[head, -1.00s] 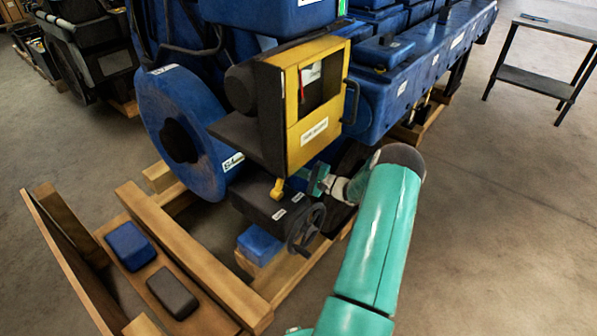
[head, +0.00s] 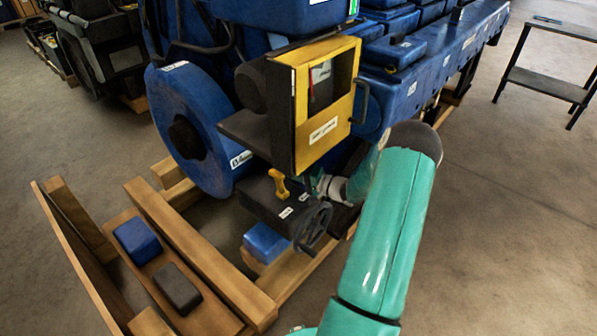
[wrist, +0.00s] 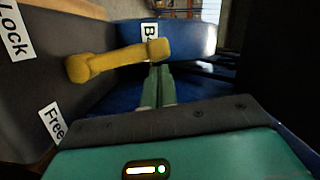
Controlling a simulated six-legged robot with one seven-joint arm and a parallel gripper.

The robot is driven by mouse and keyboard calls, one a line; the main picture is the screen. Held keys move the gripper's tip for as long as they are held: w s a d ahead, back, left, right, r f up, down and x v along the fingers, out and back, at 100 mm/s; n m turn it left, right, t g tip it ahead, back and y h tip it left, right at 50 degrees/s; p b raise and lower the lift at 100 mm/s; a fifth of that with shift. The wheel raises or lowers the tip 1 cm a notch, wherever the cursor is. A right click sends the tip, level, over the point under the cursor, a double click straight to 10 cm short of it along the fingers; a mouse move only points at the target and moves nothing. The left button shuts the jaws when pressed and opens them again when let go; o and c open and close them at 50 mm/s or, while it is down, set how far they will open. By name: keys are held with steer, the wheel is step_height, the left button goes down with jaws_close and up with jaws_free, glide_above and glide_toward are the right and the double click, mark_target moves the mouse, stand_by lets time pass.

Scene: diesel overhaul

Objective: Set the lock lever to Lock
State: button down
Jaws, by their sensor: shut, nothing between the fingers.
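The yellow lock lever (head: 279,184) stands on the dark box under the yellow-fronted cabinet. In the wrist view the lever (wrist: 118,60) runs rightward from its base to a knobbed end. The Lock label (wrist: 15,30) is at upper left and the Free label (wrist: 53,123) at lower left; the lever points away from both. My gripper (wrist: 156,72) is shut and empty, its tips just below the knobbed end; I cannot tell whether they touch. In the head view my gripper (head: 319,184) is small, just right of the lever, and partly hidden.
A black handwheel (head: 313,226) sits on the box's front, close below my gripper. The yellow-fronted cabinet (head: 325,105) overhangs the lever. The blue engine (head: 400,95) stands behind, and timber beams (head: 200,250) lie at left. Floor at right is clear up to a dark table (head: 545,80).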

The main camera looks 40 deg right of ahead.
mark_target(282, 180)
steer(key=shift+s+a+f+n, duration=0.15)
steer(key=shift+a+n, duration=0.65)
steer(key=shift+a, duration=0.95)
steer(key=shift+a, duration=0.1)
steer(key=shift+s, duration=0.1)
